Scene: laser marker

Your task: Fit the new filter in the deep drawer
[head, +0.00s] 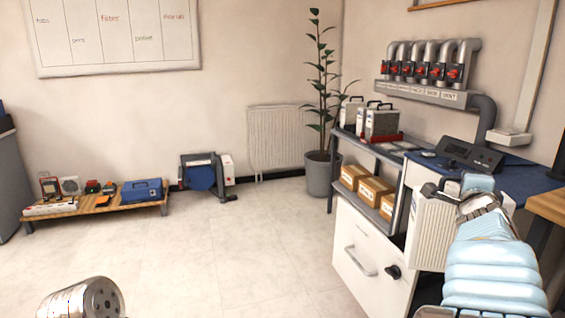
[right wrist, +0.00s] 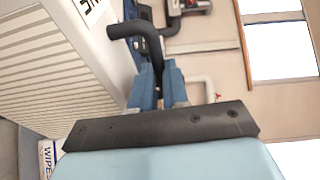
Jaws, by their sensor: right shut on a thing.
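My right gripper (right wrist: 160,85) is shut on the black handle (right wrist: 135,29) of a white filter with a ribbed side (right wrist: 60,75). In the head view this filter (head: 430,235) hangs upright below my light-blue sleeved right arm, in front of the cabinet's right side. The arm hides part of it and the gripper's fingers. A large white drawer front (head: 350,240) with a grey bar handle (head: 360,262) and a black knob (head: 393,271) is in the lower cabinet; it looks shut. My left gripper is out of view.
Cardboard boxes (head: 374,190) fill the shelf below. A dark control panel (head: 470,155) sits on the blue top at right. The floor left of the cabinet is clear.

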